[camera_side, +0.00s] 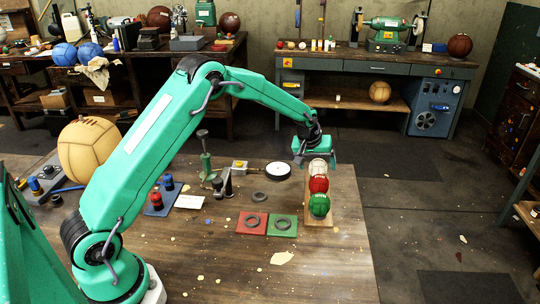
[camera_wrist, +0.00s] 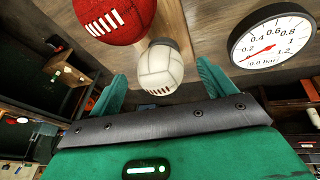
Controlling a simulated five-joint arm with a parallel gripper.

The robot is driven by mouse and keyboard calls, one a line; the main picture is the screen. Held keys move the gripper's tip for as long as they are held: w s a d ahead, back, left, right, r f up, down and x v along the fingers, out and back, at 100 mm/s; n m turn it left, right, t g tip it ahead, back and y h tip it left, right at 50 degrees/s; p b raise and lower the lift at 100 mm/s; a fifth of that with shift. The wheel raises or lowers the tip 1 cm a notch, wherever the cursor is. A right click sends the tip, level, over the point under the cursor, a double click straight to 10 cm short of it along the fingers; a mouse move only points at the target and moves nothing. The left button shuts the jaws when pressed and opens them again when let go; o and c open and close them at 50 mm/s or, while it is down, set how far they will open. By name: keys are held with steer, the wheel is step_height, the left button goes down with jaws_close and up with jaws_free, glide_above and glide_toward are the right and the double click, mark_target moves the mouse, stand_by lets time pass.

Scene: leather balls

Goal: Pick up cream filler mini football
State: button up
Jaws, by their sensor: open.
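The cream mini football (camera_side: 318,167) is at the far end of a row on a wooden board (camera_side: 308,222). A red ball (camera_side: 319,184) sits in the middle and a green ball (camera_side: 319,206) at the near end. My gripper (camera_side: 316,157) is over the cream ball, its jaws pointing down. In the wrist view, the cream ball (camera_wrist: 158,68) shows between the two open green fingers, with visible gaps on both sides. The red ball with white laces (camera_wrist: 112,18) is above left of it. The green ball is out of the wrist view.
A round pressure gauge (camera_wrist: 272,44) lies close to the right finger in the wrist view. Red (camera_side: 251,222) and green (camera_side: 283,224) pads with rings lie left of the board. A large tan ball (camera_side: 88,148) is far left.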

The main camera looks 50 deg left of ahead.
steer(key=shift+x, duration=1.45)
steer(key=c, duration=1.1)
steer(key=shift+r, duration=0.1)
steer(key=shift+r, duration=0.8)
step_height(320, 180, up, 2)
steer(key=shift+r, duration=0.25)
steer(key=shift+h, duration=0.4)
steer(key=s+d+r, duration=0.1)
steer(key=d+r, duration=0.1)
steer(key=d, duration=0.1)
steer(key=s+d+r, duration=0.2)
steer(key=d, duration=0.2)
steer(key=s+d+r, duration=0.2)
steer(key=d, duration=0.1)
steer(key=shift+s+d+r, duration=0.1)
steer(key=shift+d+r, duration=0.15)
steer(key=shift+r, duration=0.15)
